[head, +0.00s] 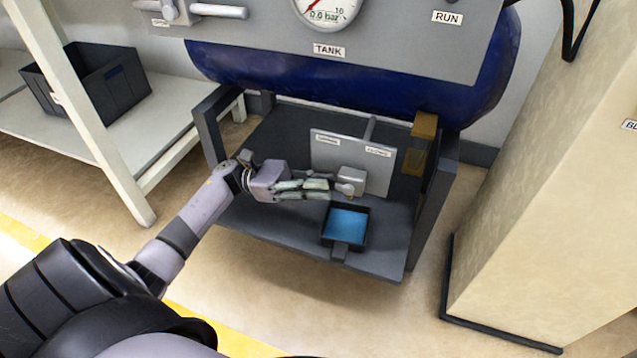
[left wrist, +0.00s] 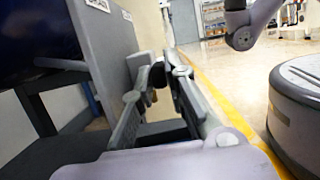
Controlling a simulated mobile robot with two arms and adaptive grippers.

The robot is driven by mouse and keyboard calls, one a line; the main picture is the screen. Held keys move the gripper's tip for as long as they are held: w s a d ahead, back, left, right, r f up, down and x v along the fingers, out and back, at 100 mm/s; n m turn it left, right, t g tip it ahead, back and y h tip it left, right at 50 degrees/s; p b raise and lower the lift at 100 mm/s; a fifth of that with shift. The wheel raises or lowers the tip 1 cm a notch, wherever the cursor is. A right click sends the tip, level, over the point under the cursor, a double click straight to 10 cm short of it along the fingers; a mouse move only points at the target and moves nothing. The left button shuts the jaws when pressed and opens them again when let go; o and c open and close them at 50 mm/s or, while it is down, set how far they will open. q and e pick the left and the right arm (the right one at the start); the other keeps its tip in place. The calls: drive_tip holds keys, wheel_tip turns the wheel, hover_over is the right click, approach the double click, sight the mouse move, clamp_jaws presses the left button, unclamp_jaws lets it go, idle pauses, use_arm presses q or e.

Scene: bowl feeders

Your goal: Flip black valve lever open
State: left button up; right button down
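In the head view, a grey upright plate (head: 378,178) with two small labels stands on the dark stand under the tank. A light grey valve block (head: 351,178) with a small rounded end sits on its front. My left gripper (head: 328,190) reaches in from the left, its fingertips close to the valve block. In the left wrist view its fingers (left wrist: 157,88) are apart, with a small black part (left wrist: 158,74), possibly the lever, between or just beyond the tips. I cannot tell whether they touch it. The lever's position is unclear in the head view. My right gripper is not in view.
A small tray with a blue bottom and dark rim (head: 339,242) sits just below the valve. A blue tank (head: 290,70) and gauge panel (head: 420,45) hang above. Dark posts (head: 432,205) flank the stand. A beige cabinet (head: 540,200) stands right; a white shelf (head: 150,135) stands left.

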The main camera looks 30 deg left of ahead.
use_arm(q)
drive_tip(key=shift+o, duration=0.5)
drive_tip(key=shift+a, duration=0.15)
drive_tip(key=v, duration=1.1)
drive_tip(key=shift+a, duration=0.35)
drive_tip(key=shift+f, duration=0.15)
